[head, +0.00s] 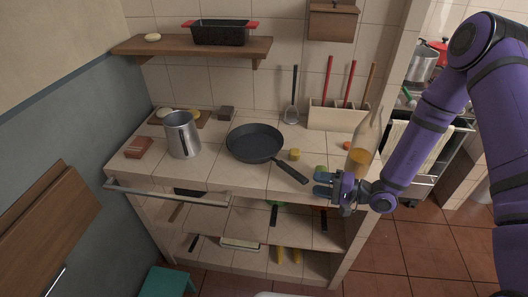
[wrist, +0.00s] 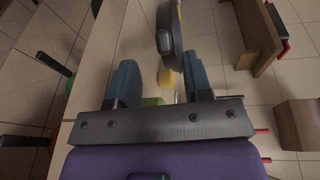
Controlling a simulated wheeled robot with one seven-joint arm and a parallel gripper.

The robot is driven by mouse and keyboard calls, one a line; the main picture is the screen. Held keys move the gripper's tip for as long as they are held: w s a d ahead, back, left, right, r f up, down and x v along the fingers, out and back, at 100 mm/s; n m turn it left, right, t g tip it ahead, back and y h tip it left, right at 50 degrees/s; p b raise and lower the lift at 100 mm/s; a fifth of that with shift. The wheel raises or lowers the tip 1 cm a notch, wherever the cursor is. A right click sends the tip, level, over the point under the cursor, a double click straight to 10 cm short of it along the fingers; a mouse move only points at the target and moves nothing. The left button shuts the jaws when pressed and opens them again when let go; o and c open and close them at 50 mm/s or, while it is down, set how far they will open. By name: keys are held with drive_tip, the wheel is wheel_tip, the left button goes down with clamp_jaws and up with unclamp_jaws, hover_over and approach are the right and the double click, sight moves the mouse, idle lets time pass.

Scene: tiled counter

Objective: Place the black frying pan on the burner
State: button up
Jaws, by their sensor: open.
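The black frying pan (head: 252,141) rests flat on the tiled counter, its handle (head: 291,173) pointing toward the front right. My gripper (head: 319,184) is open at the counter's front edge, its blue fingers just right of the handle's end. In the wrist view the dark handle (wrist: 168,38) shows ahead of the open fingers (wrist: 160,78), nearer the right finger; contact cannot be told. Nothing shows between the fingers as held. A stove (head: 441,133) stands at the right beyond the wall edge, partly behind my arm; its burner surface is mostly hidden.
A silver pot (head: 422,65) and a red pot (head: 440,46) are on the stove. A glass bottle (head: 362,150) stands close behind my gripper. A utensil box (head: 335,116) stands behind.

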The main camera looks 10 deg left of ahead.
sight(292, 176)
drive_tip(key=shift+x, duration=3.5)
drive_tip(key=shift+w+r, duration=0.2)
clamp_jaws()
